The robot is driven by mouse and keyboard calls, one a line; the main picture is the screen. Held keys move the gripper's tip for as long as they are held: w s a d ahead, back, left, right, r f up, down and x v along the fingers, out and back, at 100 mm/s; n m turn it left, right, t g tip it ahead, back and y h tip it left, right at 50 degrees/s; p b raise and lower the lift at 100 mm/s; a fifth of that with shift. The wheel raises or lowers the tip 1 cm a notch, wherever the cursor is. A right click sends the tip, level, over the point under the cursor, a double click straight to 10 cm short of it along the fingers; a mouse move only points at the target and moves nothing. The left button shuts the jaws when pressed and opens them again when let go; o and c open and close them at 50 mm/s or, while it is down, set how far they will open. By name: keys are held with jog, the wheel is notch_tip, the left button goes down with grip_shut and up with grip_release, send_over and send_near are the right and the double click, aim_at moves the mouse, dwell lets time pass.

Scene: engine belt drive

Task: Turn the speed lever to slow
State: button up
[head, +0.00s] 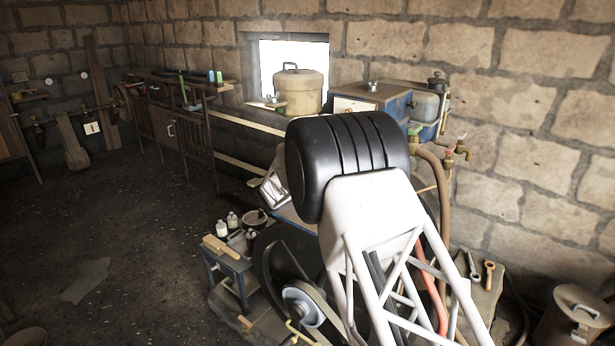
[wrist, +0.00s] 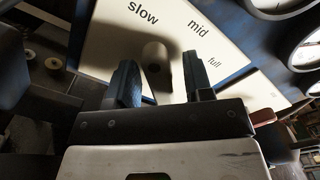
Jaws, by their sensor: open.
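In the wrist view, a pale panel (wrist: 185,22) carries the words "slow", "mid" and "full" from left to right. A rounded beige knob (wrist: 155,54), which looks like the end of the speed lever, stands out from the panel below and between "slow" and "mid". My gripper (wrist: 159,62) is open, with one dark finger on each side of the knob. I cannot tell whether either finger touches it. The lever's shaft and pivot are hidden. In the head view my own arm covers the panel and lever.
Round gauges (wrist: 300,50) sit right of the panel in the wrist view. In the head view, a belt wheel (head: 302,306) and a small stool (head: 232,262) with bottles stand below my arm. Pipes and taps (head: 461,148) are to its right. The floor at left is largely clear.

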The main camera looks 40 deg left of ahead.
jog(key=shift+s, duration=0.15)
jog(key=shift+s, duration=3.75)
